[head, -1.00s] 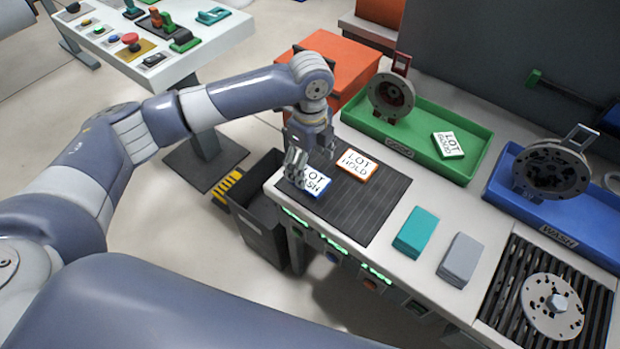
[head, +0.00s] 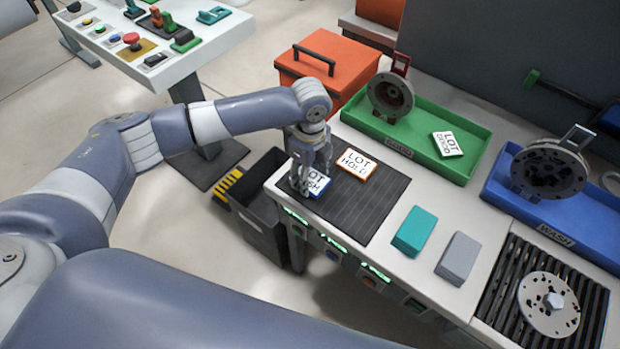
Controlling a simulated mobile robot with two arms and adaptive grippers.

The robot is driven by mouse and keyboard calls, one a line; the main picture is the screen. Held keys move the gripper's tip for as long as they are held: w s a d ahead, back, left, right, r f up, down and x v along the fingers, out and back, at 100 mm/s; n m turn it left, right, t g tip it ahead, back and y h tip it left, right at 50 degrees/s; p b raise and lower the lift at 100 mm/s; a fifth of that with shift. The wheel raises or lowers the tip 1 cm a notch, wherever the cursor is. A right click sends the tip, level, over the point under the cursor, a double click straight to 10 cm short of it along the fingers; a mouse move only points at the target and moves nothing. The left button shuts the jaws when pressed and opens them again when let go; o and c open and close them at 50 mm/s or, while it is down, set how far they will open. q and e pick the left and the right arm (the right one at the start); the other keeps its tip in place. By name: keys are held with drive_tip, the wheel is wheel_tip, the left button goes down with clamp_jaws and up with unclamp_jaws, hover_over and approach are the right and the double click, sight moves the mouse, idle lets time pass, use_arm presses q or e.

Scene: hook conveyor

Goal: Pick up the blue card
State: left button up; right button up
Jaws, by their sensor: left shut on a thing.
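The blue-edged card (head: 318,183), with a white face lettered "LOT" and partly hidden text ending "SH", is at the left end of the black ribbed mat (head: 350,218). My left gripper (head: 304,184) points down over the card's left part and is shut on it, hiding some of the lettering. I cannot tell whether the card is clear of the mat. The orange-edged "LOT HOLD" card (head: 357,164) lies just right of it on the mat. My right gripper is not in view.
A green tray (head: 470,165) holds a metal part and a "LOT GOOD" card (head: 447,144). A blue tray (head: 590,232) stands at right. Teal (head: 415,231) and grey (head: 460,258) blocks sit on the counter. A dark open bin (head: 255,215) stands beside the counter's left edge.

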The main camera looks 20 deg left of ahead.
use_arm(q)
drive_tip(key=shift+r, duration=0.1)
drive_tip(key=shift+r, duration=0.65)
drive_tip(key=shift+s+r+b, duration=0.2)
drive_tip(key=shift+r+b, duration=0.05)
drive_tip(key=shift+r, duration=0.25)
drive_tip(key=shift+s+r+b, duration=0.2)
drive_tip(key=shift+r, duration=0.25)
drive_tip(key=s+a+r+p, duration=0.1)
drive_tip(key=s+r+p, duration=0.1)
drive_tip(key=s, duration=0.5)
drive_tip(key=s+a+r+p, duration=0.1)
drive_tip(key=s+r+p, duration=0.1)
drive_tip(key=s, duration=0.6)
drive_tip(key=shift+r, duration=0.8)
